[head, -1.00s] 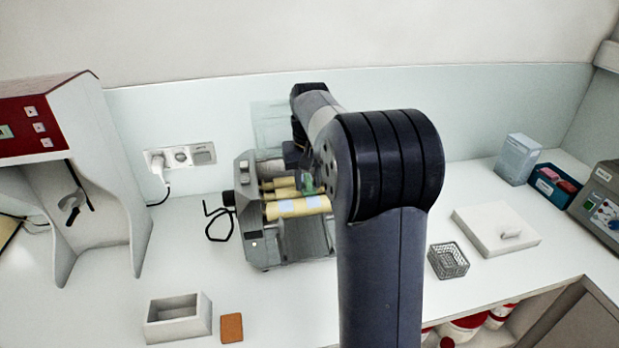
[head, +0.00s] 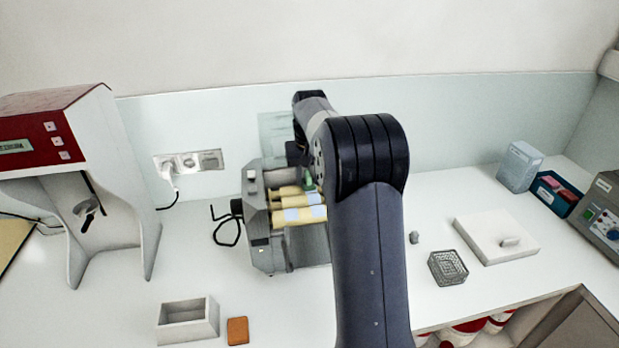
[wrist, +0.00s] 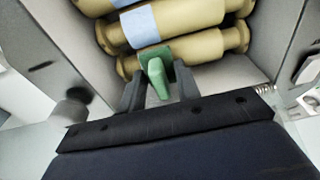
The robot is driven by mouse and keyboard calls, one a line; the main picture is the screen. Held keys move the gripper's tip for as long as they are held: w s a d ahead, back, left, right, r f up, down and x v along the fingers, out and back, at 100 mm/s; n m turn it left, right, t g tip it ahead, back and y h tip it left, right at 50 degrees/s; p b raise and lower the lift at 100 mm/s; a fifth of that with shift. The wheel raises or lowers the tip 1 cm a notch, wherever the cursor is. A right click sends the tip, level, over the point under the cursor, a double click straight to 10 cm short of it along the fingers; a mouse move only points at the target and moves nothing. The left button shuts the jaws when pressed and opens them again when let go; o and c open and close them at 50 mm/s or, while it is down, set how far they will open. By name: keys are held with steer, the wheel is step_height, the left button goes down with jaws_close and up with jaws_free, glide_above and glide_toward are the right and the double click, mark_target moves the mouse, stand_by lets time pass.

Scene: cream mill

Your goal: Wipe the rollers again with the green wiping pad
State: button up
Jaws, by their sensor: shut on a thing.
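The mill (head: 262,249) stands on the counter with its cream-coloured rollers (head: 288,217) facing up; a pale blue patch shows on some of them. In the wrist view the rollers (wrist: 205,52) lie across the top, ahead of my gripper (wrist: 158,88). My gripper is shut on the green wiping pad (wrist: 155,72), held by its upright grip. The pad is at the nearest roller in that view and looks to be against it; exact contact is hidden. In the head view the green pad (head: 309,184) shows beside my arm, which hides the mill's right side.
A grey open box (head: 188,322) and an orange block (head: 238,331) lie front left. A wire basket (head: 448,267), a small grey piece (head: 414,237) and a white slab with a handle (head: 482,240) are at right. A black cable (head: 226,232) lies left of the mill.

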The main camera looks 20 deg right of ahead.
mark_target(315, 208)
steer(key=shift+s+f, duration=0.15)
steer(key=shift+f, duration=0.1)
